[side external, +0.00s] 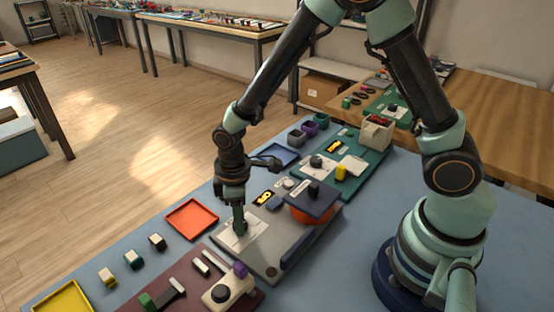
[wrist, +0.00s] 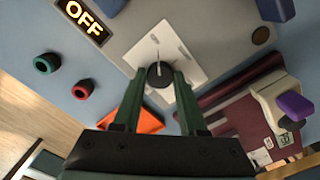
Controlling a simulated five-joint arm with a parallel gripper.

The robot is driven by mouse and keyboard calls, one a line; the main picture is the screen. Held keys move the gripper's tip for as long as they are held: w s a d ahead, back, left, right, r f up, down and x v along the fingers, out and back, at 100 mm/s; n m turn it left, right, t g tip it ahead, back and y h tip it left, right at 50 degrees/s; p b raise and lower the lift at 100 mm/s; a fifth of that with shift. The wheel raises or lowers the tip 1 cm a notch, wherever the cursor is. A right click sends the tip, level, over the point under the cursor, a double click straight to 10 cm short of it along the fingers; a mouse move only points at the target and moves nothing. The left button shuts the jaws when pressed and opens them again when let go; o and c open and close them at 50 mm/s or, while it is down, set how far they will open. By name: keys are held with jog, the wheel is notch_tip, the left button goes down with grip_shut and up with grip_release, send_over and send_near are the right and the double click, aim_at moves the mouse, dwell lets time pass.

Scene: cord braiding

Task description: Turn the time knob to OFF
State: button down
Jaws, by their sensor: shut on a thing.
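The time knob (wrist: 160,78) is a dark round knob on a white plate (wrist: 180,52) set in a grey panel (wrist: 215,25). The fingers hide the knob's sides. A black display (wrist: 84,20) on the panel reads OFF in lit yellow letters.
A dark lid (side external: 312,198) over an orange pot (side external: 307,216) stands on the same panel, right of my gripper. An orange tray (side external: 191,219) lies to the left. A maroon panel (side external: 193,290) with a purple-topped part (side external: 240,270) is in front. Several small blocks dot the blue table.

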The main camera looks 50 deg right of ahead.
jog(key=shift+c, duration=2.2)
grip_release()
jog(key=shift+r, duration=0.15)
notch_tip(320, 180, up, 12)
notch_tip(320, 180, up, 7)
